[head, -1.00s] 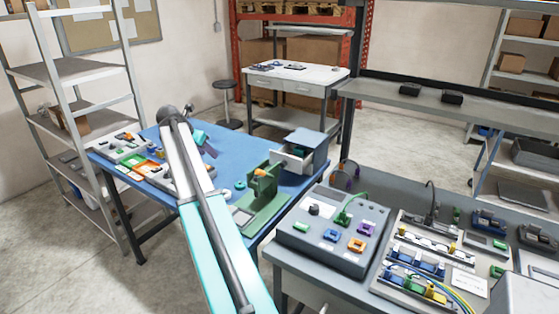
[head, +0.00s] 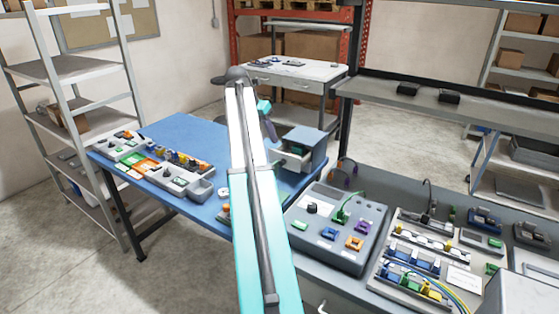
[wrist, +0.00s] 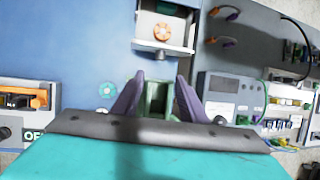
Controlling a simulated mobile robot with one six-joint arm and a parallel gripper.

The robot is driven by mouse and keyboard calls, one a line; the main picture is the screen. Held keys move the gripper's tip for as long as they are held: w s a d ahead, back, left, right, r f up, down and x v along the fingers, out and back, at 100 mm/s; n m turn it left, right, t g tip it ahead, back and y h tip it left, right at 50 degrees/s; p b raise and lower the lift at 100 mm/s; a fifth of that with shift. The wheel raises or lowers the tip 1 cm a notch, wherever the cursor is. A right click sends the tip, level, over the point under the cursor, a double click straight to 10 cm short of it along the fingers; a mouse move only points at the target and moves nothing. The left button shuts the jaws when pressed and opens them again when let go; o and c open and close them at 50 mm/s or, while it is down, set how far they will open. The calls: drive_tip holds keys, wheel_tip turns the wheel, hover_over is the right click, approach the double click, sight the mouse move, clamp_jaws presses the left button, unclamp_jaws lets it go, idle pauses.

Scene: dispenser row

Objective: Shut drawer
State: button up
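A small grey-blue cabinet (head: 308,143) stands at the right end of the blue table. Its light-coloured drawer (head: 290,160) is pulled out towards me. In the wrist view the open drawer (wrist: 148,28) shows at the top, with an orange round piece (wrist: 162,32) in it and a small handle on its front. My gripper (wrist: 155,80) has its two purple fingers spread, pointing at the drawer front but apart from it. A green fixture (wrist: 155,100) shows between and beneath the fingers. In the head view my gripper (head: 271,132) is beside the cabinet's left side.
The blue table (head: 185,130) carries a tray of coloured parts (head: 165,160) at left. A teal ring (wrist: 106,90) lies left of my fingers. A grey control panel (head: 335,225) stands close on the right. The table's back left is clear.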

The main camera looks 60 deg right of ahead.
sight(280, 163)
drive_tip(key=shift+f, duration=0.1)
drive_tip(key=shift+p+x, duration=1.7)
drive_tip(key=shift+x, duration=5.15)
clamp_jaws()
